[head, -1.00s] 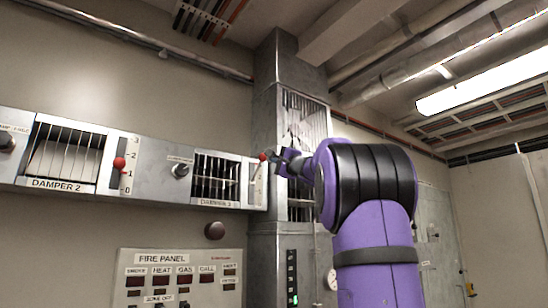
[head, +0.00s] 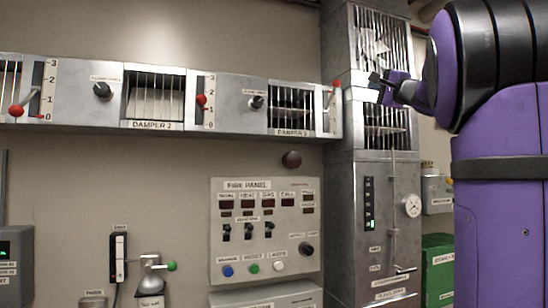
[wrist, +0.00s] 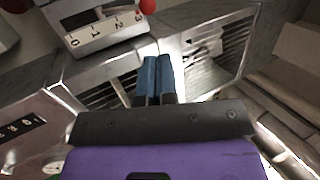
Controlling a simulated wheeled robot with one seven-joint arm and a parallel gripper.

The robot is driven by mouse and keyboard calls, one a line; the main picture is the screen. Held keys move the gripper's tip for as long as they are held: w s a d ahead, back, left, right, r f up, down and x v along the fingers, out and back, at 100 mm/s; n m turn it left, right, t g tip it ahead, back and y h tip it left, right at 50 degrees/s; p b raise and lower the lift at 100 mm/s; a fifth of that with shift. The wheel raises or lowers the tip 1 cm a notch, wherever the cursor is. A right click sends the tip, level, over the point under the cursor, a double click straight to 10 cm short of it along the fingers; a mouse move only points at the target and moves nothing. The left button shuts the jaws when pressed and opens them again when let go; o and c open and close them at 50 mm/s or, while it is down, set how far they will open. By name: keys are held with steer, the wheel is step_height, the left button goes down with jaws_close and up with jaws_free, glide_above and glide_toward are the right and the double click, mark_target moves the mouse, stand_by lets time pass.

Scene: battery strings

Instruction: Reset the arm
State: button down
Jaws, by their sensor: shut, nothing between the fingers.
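My arm is purple and black and fills the right side of the head view. My gripper (head: 376,82) is at its far end, in front of the grey metal column with grilles (head: 338,40). In the wrist view its two blue fingers (wrist: 158,78) lie side by side, shut, with nothing between them. The red-knobbed lever (head: 335,84) of the right-hand damper is just left of the gripper, apart from it in the picture. Its red knob also shows at the top of the wrist view (wrist: 147,6).
A long grey damper box (head: 231,100) with other red-knobbed levers runs along the wall to the left. Below it are a fire panel (head: 265,232) and a lever with a green knob (head: 171,266). A gauge (head: 411,206) and a green box (head: 437,268) are at lower right.

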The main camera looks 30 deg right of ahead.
steer(key=w+a+f+n+g+y, duration=0.1)
steer(key=a+f+n+g+y, duration=0.35)
steer(key=a+f, duration=0.7)
steer(key=w+a+f+n+g+y, duration=0.25)
steer(key=a+f+n+g, duration=0.2)
steer(key=a+f, duration=0.7)
steer(key=s+a+f+n+g+h, duration=0.1)
steer(key=s+a+f+n+g, duration=0.4)
steer(key=s+a+f, duration=0.6)
steer(key=s+a+f+n+g+h, duration=0.2)
steer(key=s+f, duration=0.6)
steer(key=f, duration=0.4)
steer(key=n+g+h, duration=0.1)
steer(key=n, duration=0.1)
steer(key=shift+s+f+n+g+h, duration=0.3)
steer(key=shift+f+g, duration=0.05)
steer(key=shift+g, duration=0.05)
